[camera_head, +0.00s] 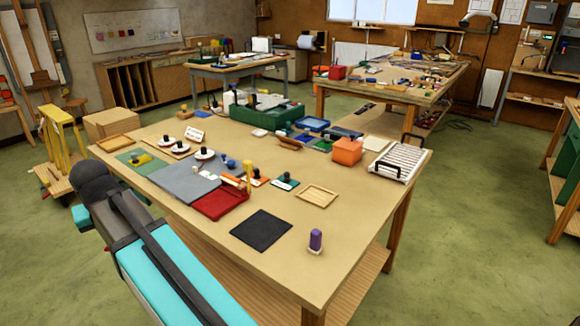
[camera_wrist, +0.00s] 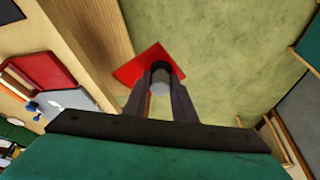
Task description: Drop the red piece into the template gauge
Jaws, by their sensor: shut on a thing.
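My gripper (camera_wrist: 161,82) is shut on the dark, grey-topped knob of the red piece (camera_wrist: 131,70) in the wrist view. The red piece is a flat, straight-edged plate. It hangs beyond the table's edge, with green floor beneath it. The fingers and knob hide its middle. In the head view I cannot make out the gripper or the red piece. A pale wooden frame (camera_head: 317,196) lies on the near table, and another wooden tray (camera_head: 118,143) lies at its left end. I cannot tell which thing is the template gauge.
A red tray (camera_head: 220,203), grey panel (camera_head: 185,182), black mat (camera_head: 261,229) and purple-topped item (camera_head: 316,240) occupy the near table (camera_head: 360,215). Several small knobbed pieces lie mid-table. An orange box (camera_head: 348,151) and white rack (camera_head: 396,164) stand at the right. The front right is mostly bare.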

